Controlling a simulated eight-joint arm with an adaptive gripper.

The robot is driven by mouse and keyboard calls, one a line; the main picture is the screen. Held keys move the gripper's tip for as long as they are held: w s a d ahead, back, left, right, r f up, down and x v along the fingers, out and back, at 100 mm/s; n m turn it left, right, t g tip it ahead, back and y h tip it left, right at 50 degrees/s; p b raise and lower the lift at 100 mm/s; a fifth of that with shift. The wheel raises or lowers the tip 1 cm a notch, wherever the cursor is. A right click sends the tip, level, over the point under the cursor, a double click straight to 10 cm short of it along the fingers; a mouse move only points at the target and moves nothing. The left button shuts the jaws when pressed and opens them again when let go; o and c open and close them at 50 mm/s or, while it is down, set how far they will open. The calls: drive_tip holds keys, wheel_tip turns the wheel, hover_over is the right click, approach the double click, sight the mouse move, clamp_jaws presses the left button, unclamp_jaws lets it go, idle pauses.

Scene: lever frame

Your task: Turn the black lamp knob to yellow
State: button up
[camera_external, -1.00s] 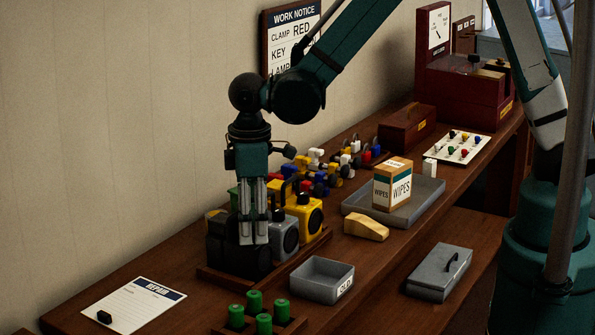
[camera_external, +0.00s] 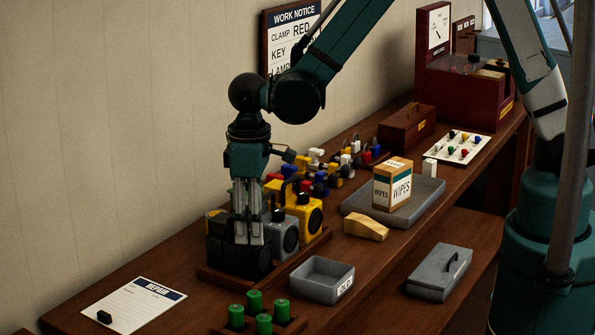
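The black lamp (camera_external: 228,260) is a dark boxy lamp at the front left end of a row of lamps on a wooden tray. My gripper (camera_external: 249,242) points straight down at the black lamp, with its pale fingers overlapping the lamp's upper part in the picture. The fingers and the dark lamp hide the knob, so its setting does not show. I cannot tell whether the fingertips touch the knob or how far apart they are.
A grey lamp (camera_external: 284,237) and a yellow lamp (camera_external: 308,214) stand close behind the black one. A grey bin (camera_external: 322,280) and green cylinders (camera_external: 254,303) are in front. A work notice (camera_external: 290,38) hangs on the wall, partly hidden by my arm.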

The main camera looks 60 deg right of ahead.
drive_tip(key=shift+r+m+p, duration=0.2)
drive_tip(key=shift+m+p, duration=0.2)
drive_tip(key=shift+m, duration=0.4)
wheel_tip(320, 180, up, 8)
drive_tip(key=shift+f, duration=0.2)
drive_tip(key=shift+s+d+b, duration=0.15)
drive_tip(key=shift+d+b, duration=0.2)
drive_tip(key=shift+b, duration=0.1)
drive_tip(key=shift+s+d+r+m+t+b, duration=0.15)
drive_tip(key=shift+s+d+r+t+b, duration=0.25)
drive_tip(key=shift+s+d+r+b, duration=1)
drive_tip(key=shift+s+d+r+m+t+b, duration=0.15)
drive_tip(key=shift+d+t+b, duration=0.5)
drive_tip(key=shift+d, duration=1.7)
drive_tip(key=shift+s+d+r+m+t+b, duration=0.2)
drive_tip(key=shift+s+d+r+b, duration=0.55)
drive_tip(key=shift+d+b, duration=0.85)
drive_tip(key=s+d+f+m+t+b, duration=0.1)
drive_tip(key=s+d+f+t+b, duration=0.1)
drive_tip(key=s+d+b, duration=0.6)
drive_tip(key=shift+s+d+f+t+y, duration=0.25)
drive_tip(key=shift+s+d+t, duration=0.4)
drive_tip(key=shift+s+d, duration=1.3)
drive_tip(key=shift+w+d, duration=0.3)
drive_tip(key=shift+d, duration=0.1)
drive_tip(key=shift+r, duration=0.15)
